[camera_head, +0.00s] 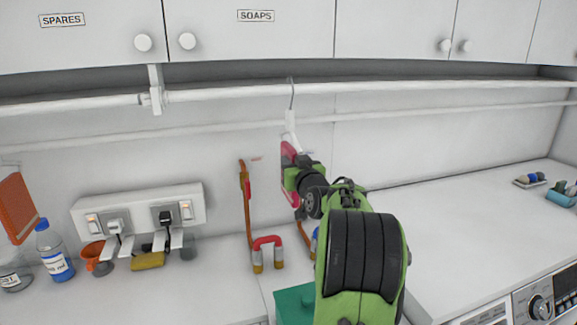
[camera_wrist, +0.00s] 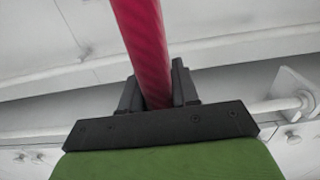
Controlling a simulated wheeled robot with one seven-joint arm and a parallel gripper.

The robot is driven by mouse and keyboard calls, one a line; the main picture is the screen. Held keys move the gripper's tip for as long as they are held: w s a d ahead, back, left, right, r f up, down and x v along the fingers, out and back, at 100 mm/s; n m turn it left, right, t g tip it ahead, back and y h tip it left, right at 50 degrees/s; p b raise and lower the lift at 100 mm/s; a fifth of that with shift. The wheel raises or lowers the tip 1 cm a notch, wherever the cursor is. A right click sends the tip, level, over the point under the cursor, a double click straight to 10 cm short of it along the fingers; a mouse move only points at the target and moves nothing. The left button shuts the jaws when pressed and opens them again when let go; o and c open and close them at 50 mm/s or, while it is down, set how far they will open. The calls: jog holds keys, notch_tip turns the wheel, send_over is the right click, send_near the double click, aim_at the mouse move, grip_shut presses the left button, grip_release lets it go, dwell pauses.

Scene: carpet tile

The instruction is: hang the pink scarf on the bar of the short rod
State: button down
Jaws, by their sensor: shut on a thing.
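The pink scarf (camera_head: 288,150) is in my gripper (camera_head: 291,181), in front of the wall below the bar. In the wrist view the scarf (camera_wrist: 145,45) is a narrow red-pink strip running up from between the jaws (camera_wrist: 158,90). A white hanger neck (camera_head: 290,124) with a wire hook (camera_head: 292,96) stands above the scarf. The hook overlaps the bar (camera_head: 400,86) in the picture; whether it is over or in front of it I cannot tell. A bracket (camera_head: 156,90) divides the bar. Which part is the short rod is unclear. My arm hides some of the scarf.
Wall cupboards (camera_head: 250,30) run just above the bar. On the counter stand a blue-capped bottle (camera_head: 54,250), a socket block (camera_head: 140,210), a yellow sponge (camera_head: 148,260), a red horseshoe-shaped thing (camera_head: 267,243) and a green box (camera_head: 293,304). The counter at right (camera_head: 450,210) is mostly clear.

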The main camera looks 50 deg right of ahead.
jog(key=b+v, duration=1.1)
jog(key=v, duration=0.7)
jog(key=shift+s+a, duration=0.15)
jog(key=shift+s, duration=0.2)
jog(key=shift+f, duration=0.1)
